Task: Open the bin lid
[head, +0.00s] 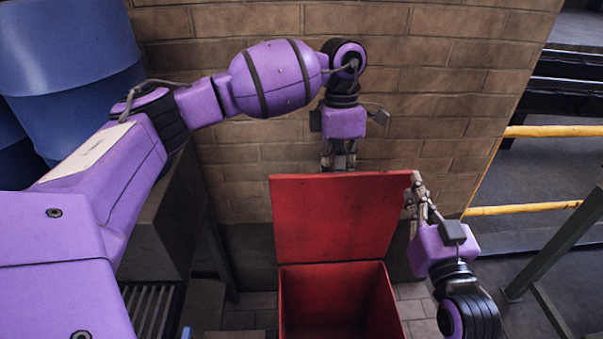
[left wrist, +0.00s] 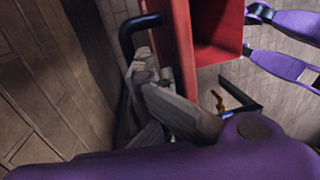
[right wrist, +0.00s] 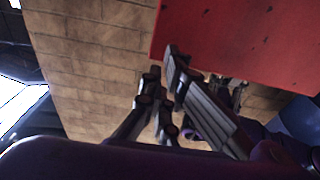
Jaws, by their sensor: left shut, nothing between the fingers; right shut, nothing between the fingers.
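The red bin (head: 335,300) stands open in the head view, its inside visible from above. Its red lid (head: 335,215) is raised upright at the back, near the brick wall. My left gripper (head: 338,168) is shut behind the lid's top edge; in the left wrist view its fingers (left wrist: 145,75) are beside a black bar handle (left wrist: 128,35) on the lid (left wrist: 183,60). My right gripper (head: 415,180) is shut at the lid's upper right corner; in the right wrist view its fingers (right wrist: 170,75) are close to the red lid panel (right wrist: 240,40). Whether either touches is unclear.
A brick wall (head: 240,165) rises behind the bin. Blue barrels (head: 75,60) stand at the upper left, beside a dark cabinet (head: 150,230). Yellow rails (head: 550,130) and a grey metal frame (head: 560,250) are to the right.

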